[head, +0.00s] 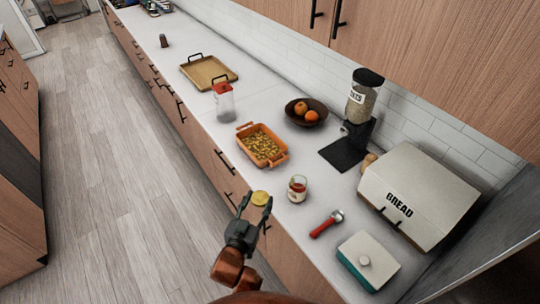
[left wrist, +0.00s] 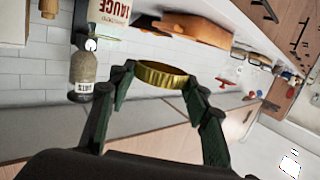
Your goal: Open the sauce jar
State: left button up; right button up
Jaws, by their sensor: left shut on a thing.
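The sauce jar (head: 298,188) stands upright on the white counter, with red sauce inside and no lid on its top. Its white label with "SAUCE" lettering shows at the top edge of the left wrist view (left wrist: 108,12). The gold lid (head: 260,198) is apart from the jar, to its left near the counter's front edge. My left gripper (head: 255,207) is shut on the lid; in the left wrist view the lid (left wrist: 162,75) sits between the two fingertips. My right gripper is not in view.
An orange dish (head: 284,158) of food is behind the jar. A red-handled tool (head: 325,225), a lidded butter dish (head: 370,258) and a bread box (head: 425,185) are to the right. A fruit bowl (head: 293,118) and an oats dispenser (head: 362,100) stand near the wall.

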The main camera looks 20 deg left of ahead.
pick_arm(q)
jog(key=w+d+r, duration=0.2)
jog(key=w, duration=0.3)
jog(key=b, duration=0.3)
send_over(263, 179)
jog(key=f, duration=0.5)
jog(key=s+f, duration=0.1)
jog(key=f, duration=0.2)
jog(key=shift+d+f, duration=0.15)
jog(key=shift+d, duration=0.1)
jog(key=shift+w+a+f, duration=0.25)
jog(key=shift+w+f, duration=0.25)
jog(key=shift+f, duration=0.1)
notch_tip(263, 179, down, 3)
jog(key=shift+f, duration=0.15)
jog(key=o, duration=0.8)
jog(key=shift+c, duration=0.2)
